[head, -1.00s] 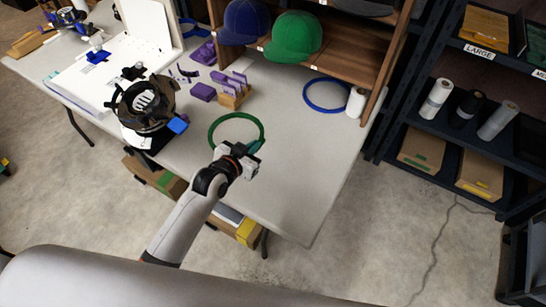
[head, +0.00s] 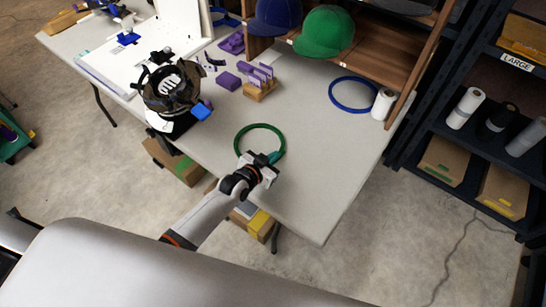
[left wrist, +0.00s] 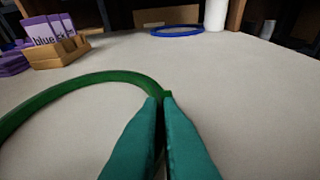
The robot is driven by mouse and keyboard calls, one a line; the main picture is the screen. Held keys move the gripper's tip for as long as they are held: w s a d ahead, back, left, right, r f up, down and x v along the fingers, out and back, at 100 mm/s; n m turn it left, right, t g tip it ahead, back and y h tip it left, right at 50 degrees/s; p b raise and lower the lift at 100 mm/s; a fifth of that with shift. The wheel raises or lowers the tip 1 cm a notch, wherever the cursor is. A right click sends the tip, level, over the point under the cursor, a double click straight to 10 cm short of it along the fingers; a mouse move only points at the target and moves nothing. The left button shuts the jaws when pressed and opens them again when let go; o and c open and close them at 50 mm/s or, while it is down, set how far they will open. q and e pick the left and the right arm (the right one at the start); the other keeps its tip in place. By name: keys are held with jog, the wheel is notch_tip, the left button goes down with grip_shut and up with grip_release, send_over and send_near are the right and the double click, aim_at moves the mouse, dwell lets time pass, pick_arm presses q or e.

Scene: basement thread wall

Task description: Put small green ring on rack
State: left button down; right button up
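The small green ring (head: 259,126) is at the front edge side of the grey-white table, and it fills the left of the left wrist view (left wrist: 88,79). My left gripper (head: 271,159) is at the ring's near right side. In the left wrist view its teal fingers (left wrist: 163,97) are close together with the ring's rim running between the tips. I cannot tell whether the ring is flat on the table or slightly raised. No clearly marked rack shows; a dark shelf unit (head: 452,138) stands at right. My right gripper is out of view.
A card holder (head: 259,93) and a cap machine (head: 172,88) stand to the left. The table's right front is clear.

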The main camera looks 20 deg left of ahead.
pick_arm(q)
jog(key=c, duration=1.6)
grip_release()
jog(key=shift+f, duration=0.1)
jog(key=p+v, duration=0.1)
jog(key=v, duration=1.1)
